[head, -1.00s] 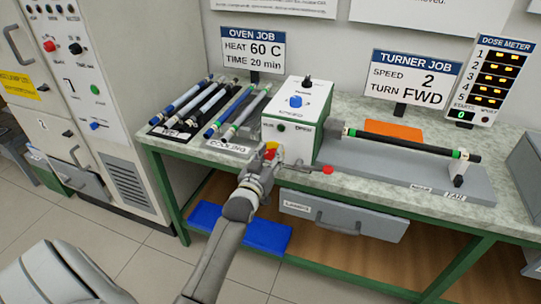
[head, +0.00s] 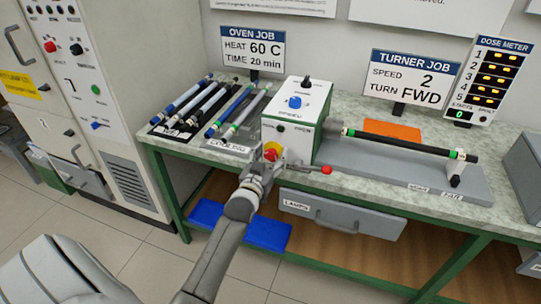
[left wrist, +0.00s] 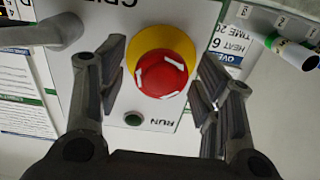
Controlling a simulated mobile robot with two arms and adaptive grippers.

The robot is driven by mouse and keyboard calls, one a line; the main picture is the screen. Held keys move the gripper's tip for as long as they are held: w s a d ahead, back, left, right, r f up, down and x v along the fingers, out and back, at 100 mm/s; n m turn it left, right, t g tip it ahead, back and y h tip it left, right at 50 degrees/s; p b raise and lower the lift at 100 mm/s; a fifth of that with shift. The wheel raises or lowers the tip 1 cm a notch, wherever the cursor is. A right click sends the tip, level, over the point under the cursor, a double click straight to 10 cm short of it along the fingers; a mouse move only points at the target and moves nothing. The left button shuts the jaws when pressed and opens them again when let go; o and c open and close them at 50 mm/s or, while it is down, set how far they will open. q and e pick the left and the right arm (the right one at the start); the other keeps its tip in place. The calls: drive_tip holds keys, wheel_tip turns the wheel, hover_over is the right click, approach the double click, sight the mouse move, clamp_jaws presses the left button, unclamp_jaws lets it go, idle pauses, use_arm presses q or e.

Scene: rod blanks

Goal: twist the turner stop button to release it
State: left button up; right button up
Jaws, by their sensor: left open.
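The turner stop button is a red mushroom knob (left wrist: 162,76) with white arrow marks on a yellow collar (left wrist: 150,42), on the front of the white turner box. In the head view the button (head: 270,153) shows at the box's lower left front corner, partly covered by my left gripper. My left gripper (left wrist: 160,100) is open, with one finger on each side of the button in the left wrist view. I cannot tell whether the fingers touch it. In the head view my left gripper (head: 264,160) points at the box front. My right gripper is not in view.
A green RUN button (left wrist: 133,119) sits near the stop button. A red-tipped lever (head: 326,170) sticks out to the right. A black rod (head: 404,146) lies along the turner. Several rods (head: 190,105) lie in racks at left. A drawer (head: 345,215) hangs below the bench.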

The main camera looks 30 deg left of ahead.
use_arm(q)
drive_tip(key=v, duration=1.2)
idle(0.5)
drive_tip(key=s+d+f+m+g+h, duration=0.1)
drive_tip(key=s+d+f+g, duration=0.25)
drive_tip(key=f, duration=0.85)
drive_tip(key=s+d+f+m+g+h, duration=0.1)
drive_tip(key=s+d+f+g, duration=0.2)
drive_tip(key=f, duration=0.9)
drive_tip(key=s+d+f+g+h, duration=0.2)
drive_tip(key=s+d+f, duration=0.25)
drive_tip(key=f, duration=0.75)
drive_tip(key=s+f+m+g, duration=0.1)
drive_tip(key=s+f, duration=0.4)
drive_tip(key=s, duration=0.5)
drive_tip(key=s+f+m+g, duration=0.1)
drive_tip(key=s+f+g, duration=0.3)
drive_tip(key=s, duration=0.6)
drive_tip(key=s+f+g, duration=0.3)
drive_tip(key=s+f, duration=0.5)
drive_tip(key=s, duration=0.2)
drive_tip(key=shift+s+d+f+m, duration=0.15)
drive_tip(key=shift+s+d+m, duration=0.15)
drive_tip(key=shift+s+m, duration=0.1)
drive_tip(key=shift+w, duration=0.1)
